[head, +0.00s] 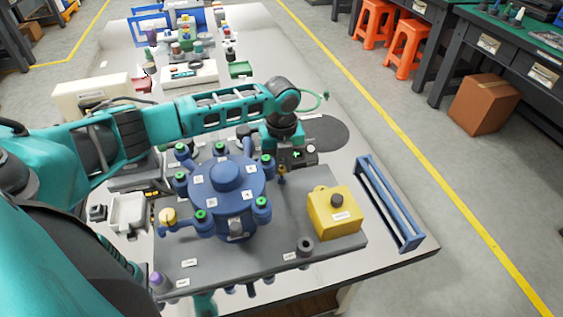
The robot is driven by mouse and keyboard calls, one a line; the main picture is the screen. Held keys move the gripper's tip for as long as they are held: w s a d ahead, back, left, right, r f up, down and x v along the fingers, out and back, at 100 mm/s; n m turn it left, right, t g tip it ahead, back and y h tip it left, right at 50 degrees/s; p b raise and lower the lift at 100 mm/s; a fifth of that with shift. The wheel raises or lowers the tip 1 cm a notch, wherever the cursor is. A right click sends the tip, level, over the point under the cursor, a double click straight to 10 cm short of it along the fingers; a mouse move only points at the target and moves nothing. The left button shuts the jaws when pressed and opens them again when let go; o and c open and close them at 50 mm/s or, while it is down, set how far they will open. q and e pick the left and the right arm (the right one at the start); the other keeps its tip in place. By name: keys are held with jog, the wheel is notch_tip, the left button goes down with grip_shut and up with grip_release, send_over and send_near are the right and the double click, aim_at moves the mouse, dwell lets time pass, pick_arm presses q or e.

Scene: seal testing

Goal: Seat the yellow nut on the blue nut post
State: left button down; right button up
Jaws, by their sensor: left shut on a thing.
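My left gripper (283,162) reaches over the plate from the left, behind and right of the blue vessel (226,185), pointing down. It is shut on a small yellowish piece (282,169), which looks like the yellow nut, mostly hidden by the fingers. A short dark blue post (282,179) shows directly below it. I cannot tell whether the nut touches the post or is around it. Several green-topped nuts sit around the vessel's rim. A round yellow piece (167,216) is on the vessel's left front arm. My right gripper is not in view.
A yellow box with a dark button (333,213) stands right of the vessel, close to the gripper. A blue rack (390,203) lies at the right table edge. A grey cylinder (305,246) and a purple-topped piece (157,281) stand near the plate's front edge.

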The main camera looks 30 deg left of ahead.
pick_arm(q)
jog(key=shift+f, duration=0.95)
dwell(0.7)
jog(key=c, duration=0.9)
grip_release()
notch_tip(320, 180, up, 4)
jog(key=p, duration=0.3)
jog(key=shift+f+p, duration=0.1)
jog(key=shift+p, duration=0.2)
jog(key=shift+r, duration=0.2)
notch_tip(320, 180, up, 5)
jog(key=shift+f, duration=0.1)
